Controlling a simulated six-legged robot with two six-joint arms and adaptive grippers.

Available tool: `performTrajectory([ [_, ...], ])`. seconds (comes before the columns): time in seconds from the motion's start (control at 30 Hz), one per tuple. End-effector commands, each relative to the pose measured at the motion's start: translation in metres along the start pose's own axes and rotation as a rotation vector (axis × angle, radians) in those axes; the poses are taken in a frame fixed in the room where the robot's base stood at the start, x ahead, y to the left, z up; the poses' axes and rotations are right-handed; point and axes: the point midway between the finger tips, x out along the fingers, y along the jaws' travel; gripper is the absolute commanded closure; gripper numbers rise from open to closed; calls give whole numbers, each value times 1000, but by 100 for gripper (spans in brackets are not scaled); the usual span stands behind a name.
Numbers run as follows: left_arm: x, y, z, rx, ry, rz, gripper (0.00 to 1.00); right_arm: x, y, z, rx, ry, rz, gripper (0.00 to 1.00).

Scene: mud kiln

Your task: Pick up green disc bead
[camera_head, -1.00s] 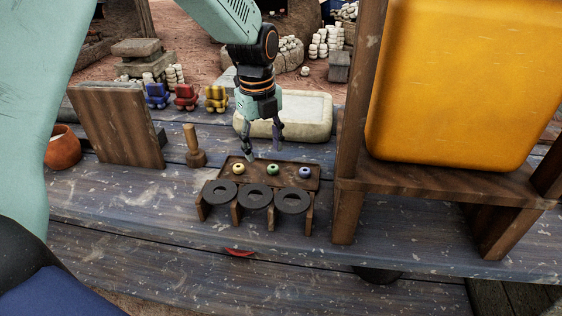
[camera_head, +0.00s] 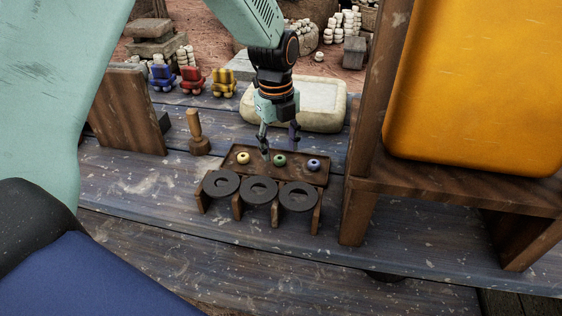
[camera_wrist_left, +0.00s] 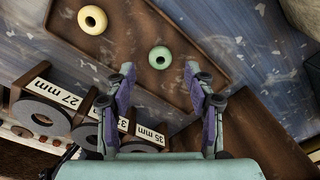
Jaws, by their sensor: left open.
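The green disc bead (camera_head: 279,160) lies in the middle of a shallow brown tray (camera_head: 318,178), between a yellow bead (camera_head: 243,158) and a blue bead (camera_head: 313,164). My left gripper (camera_head: 280,149) is open and empty, pointing down over the tray at the green bead. In the left wrist view the green bead (camera_wrist_left: 160,57) shows just beyond and between the two open fingertips (camera_wrist_left: 160,72), apparently untouched. The yellow bead (camera_wrist_left: 92,19) shows farther left there; the blue bead is not seen in that view. My right gripper is not in view.
A rack with dark rings (camera_head: 259,190) stands directly before the tray; its labels (camera_wrist_left: 150,135) show in the wrist view. A wooden stand (camera_head: 360,190) with an orange container (camera_head: 470,90) is right. A wooden peg (camera_head: 196,135) stands left, a pale basin (camera_head: 310,103) behind.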

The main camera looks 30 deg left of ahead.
Motion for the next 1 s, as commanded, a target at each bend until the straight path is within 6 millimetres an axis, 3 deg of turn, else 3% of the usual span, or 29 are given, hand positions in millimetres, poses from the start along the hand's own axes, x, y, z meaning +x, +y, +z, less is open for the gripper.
performTrajectory([
  [0.13, 24, -1, 0, 0, 1, 2, 46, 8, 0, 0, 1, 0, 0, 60],
  [0.4, 27, -3, 0, 0, 0, 0, 47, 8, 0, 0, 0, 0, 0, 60],
  [0.9, 27, -3, 1, 0, 0, 1, 90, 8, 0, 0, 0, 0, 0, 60],
  [1.0, 27, -3, 1, 0, 1, 1, 90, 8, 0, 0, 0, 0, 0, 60],
])
